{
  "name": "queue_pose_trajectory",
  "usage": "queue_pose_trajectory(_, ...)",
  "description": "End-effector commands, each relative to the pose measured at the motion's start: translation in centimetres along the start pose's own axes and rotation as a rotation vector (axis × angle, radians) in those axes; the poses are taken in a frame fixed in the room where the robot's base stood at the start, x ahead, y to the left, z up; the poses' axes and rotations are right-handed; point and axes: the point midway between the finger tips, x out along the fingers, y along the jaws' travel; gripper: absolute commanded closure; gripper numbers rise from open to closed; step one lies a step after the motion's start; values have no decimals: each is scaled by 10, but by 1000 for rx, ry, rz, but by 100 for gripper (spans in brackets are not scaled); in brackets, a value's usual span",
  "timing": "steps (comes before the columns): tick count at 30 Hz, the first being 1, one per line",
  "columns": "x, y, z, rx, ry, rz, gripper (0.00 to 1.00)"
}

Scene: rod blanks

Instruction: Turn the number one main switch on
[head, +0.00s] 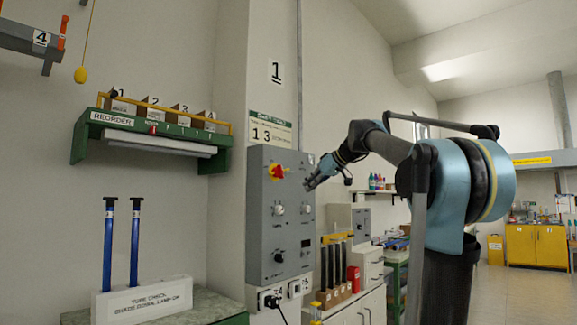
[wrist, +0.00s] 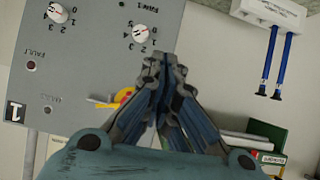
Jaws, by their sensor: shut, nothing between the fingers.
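The main switch (head: 276,171) is a red handle on a yellow plate, at the upper left of a grey wall panel (head: 262,225). A sign with the number 1 (head: 276,71) hangs on the wall above this panel. In the wrist view, which is upside down, the switch's yellow plate (wrist: 125,97) shows partly behind my fingers. My gripper (head: 309,184) is shut and empty, in front of the panel and to the right of the switch in the head view. Its closed fingertips also show in the wrist view (wrist: 163,62). I cannot tell the handle's setting.
The panel also carries white knobs (head: 279,209) and a black knob (head: 279,257). A green reorder shelf (head: 150,128) and a holder with two blue tubes (head: 143,299) are to the left. Dark rods (head: 337,262) stand below right. Open floor lies at far right.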

Motion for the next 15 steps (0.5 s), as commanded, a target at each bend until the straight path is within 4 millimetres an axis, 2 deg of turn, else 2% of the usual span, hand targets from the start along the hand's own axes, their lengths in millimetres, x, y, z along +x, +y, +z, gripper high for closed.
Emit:
queue_pose_trajectory(1,-1,11,-30,-28,39,4,100)
queue_pose_trajectory(3,-4,24,-68,-73,96,15,100)
queue_pose_trajectory(6,-8,40,-114,-130,166,36,100)
queue_pose_trajectory(10,-13,56,-157,-184,234,64,100)
queue_pose_trajectory(15,-17,67,-186,-222,280,89,100)
